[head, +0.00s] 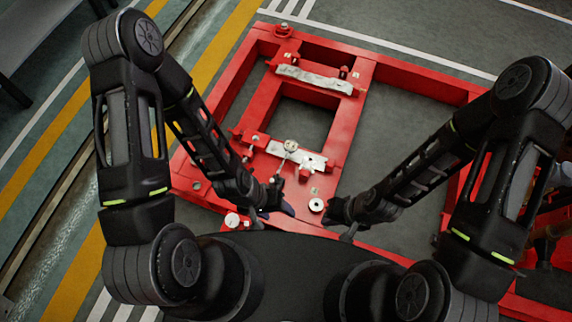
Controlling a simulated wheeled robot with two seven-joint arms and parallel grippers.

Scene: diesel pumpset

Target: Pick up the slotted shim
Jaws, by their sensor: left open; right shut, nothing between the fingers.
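A small silver plate with notches and dark holes (310,161), which looks like the slotted shim, lies on the near cross-part of the red frame (345,130). A longer silver plate (315,80) lies on the far cross-part; at this size I cannot tell for sure which is the shim. My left gripper (276,210) is low over the frame's near part, below and left of the notched plate, open and apart from it. My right gripper (346,226) is shut and empty to the lower right of the plate. The arms partly hide both grippers.
A small round gauge-like thing (291,146) stands at the notched plate's upper left edge. A pale ring (316,205) lies between my grippers, and a white round piece (232,220) sits at the near left. Red bolts and blocks rise from the frame. Grey floor (400,130) shows through its openings.

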